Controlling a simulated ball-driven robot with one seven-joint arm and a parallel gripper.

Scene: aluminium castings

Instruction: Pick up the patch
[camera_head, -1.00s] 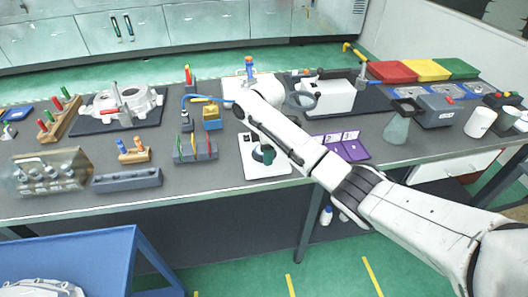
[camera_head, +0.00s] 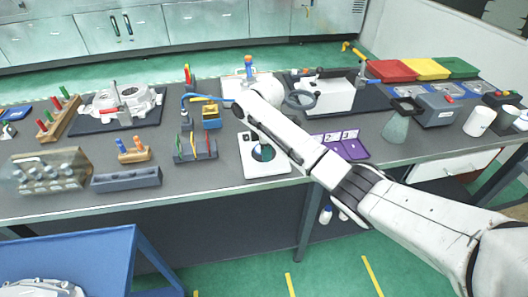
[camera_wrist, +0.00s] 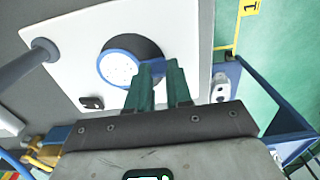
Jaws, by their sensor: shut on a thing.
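The patch (camera_wrist: 117,69) appears to be a round white disc with small dots and a blue rim. In the wrist view it lies over a dark round area on a white board (camera_wrist: 72,40). My gripper (camera_wrist: 160,66) has two green fingers over the disc's right side. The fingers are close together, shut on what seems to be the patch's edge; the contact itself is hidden. In the head view the white board (camera_head: 251,168) lies near the bench's front edge, with my arm above its right side. I cannot tell whether the patch is lifted.
A grey post (camera_wrist: 25,64) stands on the board's left side. In the head view, a slotted rack (camera_head: 194,152) stands left of the board and a purple tray (camera_head: 352,149) lies to its right. A blue cart (camera_head: 80,250) stands in front of the bench.

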